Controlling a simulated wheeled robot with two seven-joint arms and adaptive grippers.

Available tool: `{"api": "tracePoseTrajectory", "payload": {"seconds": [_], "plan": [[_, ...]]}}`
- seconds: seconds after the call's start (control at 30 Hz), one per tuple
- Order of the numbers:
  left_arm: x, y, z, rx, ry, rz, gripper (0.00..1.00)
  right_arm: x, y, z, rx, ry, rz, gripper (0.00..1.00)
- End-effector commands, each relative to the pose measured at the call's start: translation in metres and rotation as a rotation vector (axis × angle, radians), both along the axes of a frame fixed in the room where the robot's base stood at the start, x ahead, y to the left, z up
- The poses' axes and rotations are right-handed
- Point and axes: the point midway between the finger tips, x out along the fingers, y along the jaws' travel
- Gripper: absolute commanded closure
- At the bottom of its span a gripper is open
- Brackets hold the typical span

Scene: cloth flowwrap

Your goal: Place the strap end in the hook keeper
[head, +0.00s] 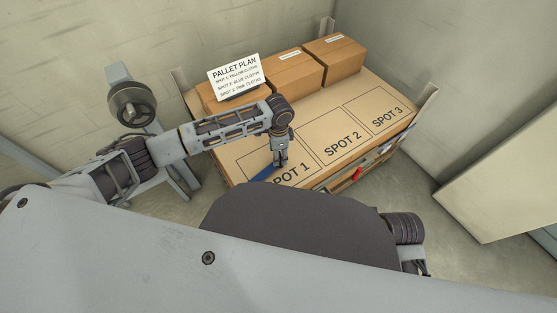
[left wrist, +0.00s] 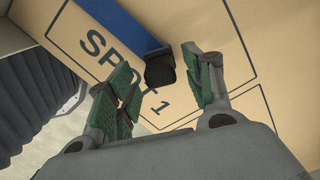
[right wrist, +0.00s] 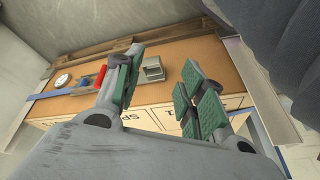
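The blue strap (left wrist: 125,22) crosses SPOT 1 and ends in a dark tip (left wrist: 160,69). In the head view, part of the strap (head: 263,173) shows beside my left gripper (head: 281,160). In the left wrist view, the left gripper's fingers (left wrist: 160,74) stand apart, with the strap end in the gap between their tips; I see no contact. My right gripper (right wrist: 160,72) is open and empty, facing the board's side. A grey metal bracket (right wrist: 153,68), possibly the hook keeper, shows between its fingers. In the head view the right gripper is mostly hidden.
A red-handled buckle (right wrist: 100,77) sits on a blue strap (right wrist: 52,94) along the side, near a white round dial (right wrist: 62,80). Boxes (head: 335,55) and a PALLET PLAN sign (head: 234,78) stand at the back. SPOT 2 and SPOT 3 (head: 380,108) are clear. Upright posts (head: 428,98) stand at the corners.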

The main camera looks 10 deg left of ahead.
Motion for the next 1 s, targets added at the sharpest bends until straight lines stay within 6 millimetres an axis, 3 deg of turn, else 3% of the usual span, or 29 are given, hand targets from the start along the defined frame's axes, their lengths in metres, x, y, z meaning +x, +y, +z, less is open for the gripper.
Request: {"api": "tracePoseTrajectory", "payload": {"seconds": [0.03, 0.37, 0.77, 1.0], "plan": [[0.0, 0.0, 0.0, 0.0, 0.0, 0.0, 0.59, 0.001, 0.0, 0.001, 0.001, -0.003, -0.001, 0.6], [0.0, 0.0, 0.0, 0.0, 0.0, 0.0, 1.0, 0.007, 0.002, 0.004, 0.008, -0.014, -0.006, 0.6], [0.0, 0.0, 0.003, 0.0, 0.0, 0.0, 1.0, 0.002, 0.0, 0.002, 0.001, -0.004, -0.003, 0.6], [0.0, 0.0, 0.02, -0.001, -0.001, 0.0, 1.0, -0.003, -0.003, -0.002, -0.015, 0.02, 0.0, 0.6]]}}
